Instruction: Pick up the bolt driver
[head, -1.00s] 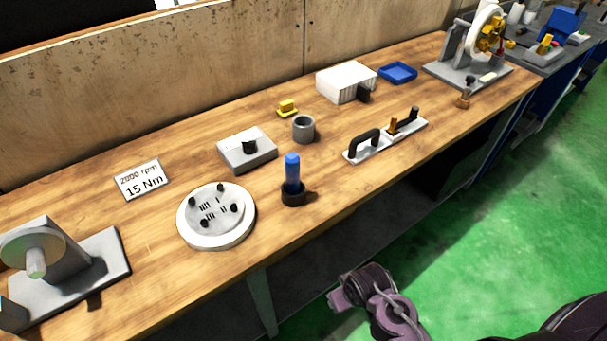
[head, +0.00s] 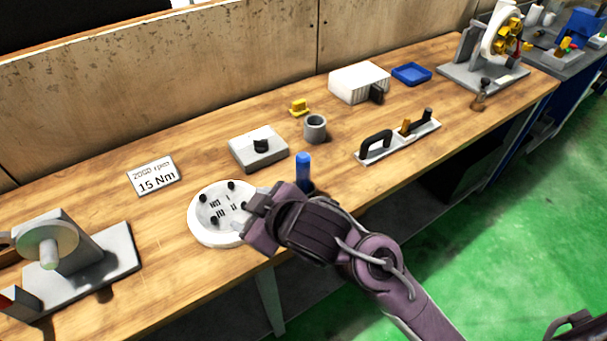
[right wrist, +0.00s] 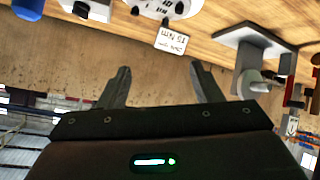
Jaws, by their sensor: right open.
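The bolt driver, with a blue handle (head: 303,168), stands upright on the bench in a dark round holder, now mostly hidden behind my right arm. A blue rounded piece (right wrist: 28,8) at the top left of the right wrist view looks like the same handle. My right gripper (head: 254,207) is left of the driver in the head view, over the right rim of the round white plate. In the right wrist view the right gripper (right wrist: 162,80) has its two fingers wide apart with nothing between them. My left gripper is not in view.
The white plate (head: 203,233) carries several black knobs. A grey box (head: 245,155), a grey cup (head: 315,128) and a handled fixture (head: 375,150) stand around the driver. A sign (head: 153,176) reads 15 Nm. A grey machine stand (head: 110,255) is at the left.

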